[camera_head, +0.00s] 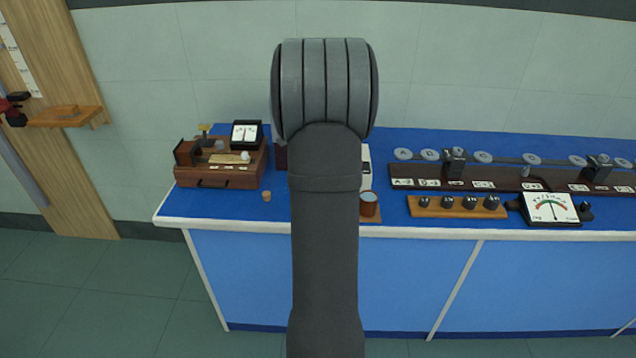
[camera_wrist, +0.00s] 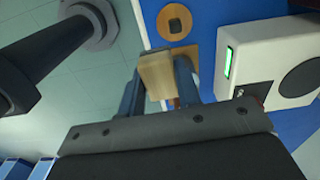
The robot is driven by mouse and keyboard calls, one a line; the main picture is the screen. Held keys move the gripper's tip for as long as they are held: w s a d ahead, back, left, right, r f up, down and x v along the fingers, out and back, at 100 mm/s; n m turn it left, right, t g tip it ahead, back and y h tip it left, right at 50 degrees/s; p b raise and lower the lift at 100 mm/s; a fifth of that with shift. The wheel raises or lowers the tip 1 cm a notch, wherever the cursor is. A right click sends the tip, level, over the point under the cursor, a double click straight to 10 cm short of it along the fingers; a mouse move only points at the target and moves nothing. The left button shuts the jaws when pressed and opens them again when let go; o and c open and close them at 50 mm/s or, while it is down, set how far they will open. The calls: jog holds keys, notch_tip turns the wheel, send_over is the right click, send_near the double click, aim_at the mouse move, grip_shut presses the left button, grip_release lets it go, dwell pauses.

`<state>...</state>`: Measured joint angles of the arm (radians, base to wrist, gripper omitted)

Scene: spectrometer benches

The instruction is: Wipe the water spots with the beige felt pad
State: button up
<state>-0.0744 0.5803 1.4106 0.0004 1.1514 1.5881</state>
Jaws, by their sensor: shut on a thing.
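My gripper (camera_wrist: 158,84) shows in the wrist view, with its two blue fingers shut on a beige block, which looks like the felt pad (camera_wrist: 155,68). The pad sticks out past the fingertips and stands in front of the bench edge. In the head view my own arm covers the middle of the bench, and neither the gripper nor the pad can be seen. I cannot make out any water spots in either view; part of the bench top is hidden behind my arm.
A white device (camera_wrist: 262,50) stands right of the pad in the wrist view.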

jog(key=w+a+f+n, duration=0.2)
jog(key=w+n, duration=0.2)
jog(key=w, duration=0.2)
jog(key=w+a+f+n, duration=0.1)
jog(key=w+a+n, duration=0.1)
jog(key=w+n, duration=0.3)
jog(key=shift+m, duration=0.3)
jog(key=shift+w+d+f, duration=0.1)
jog(key=shift+w+f, duration=0.15)
jog(key=shift+f, duration=0.9)
jog(key=shift+w+f, duration=0.2)
jog(key=shift+f, duration=0.9)
jog(key=shift+w+d+f, duration=0.1)
jog(key=shift+w+f, duration=0.15)
jog(key=shift+f, duration=0.9)
jog(key=shift+a+f, duration=0.6)
jog(key=shift+f, duration=0.1)
jog(key=shift+c, duration=0.3)
jog(key=shift+a, duration=3.2)
jog(key=shift+d, duration=3.85)
notch_tip(320, 180, up, 8)
jog(key=shift+r, duration=0.2)
jog(key=shift+a, duration=0.1)
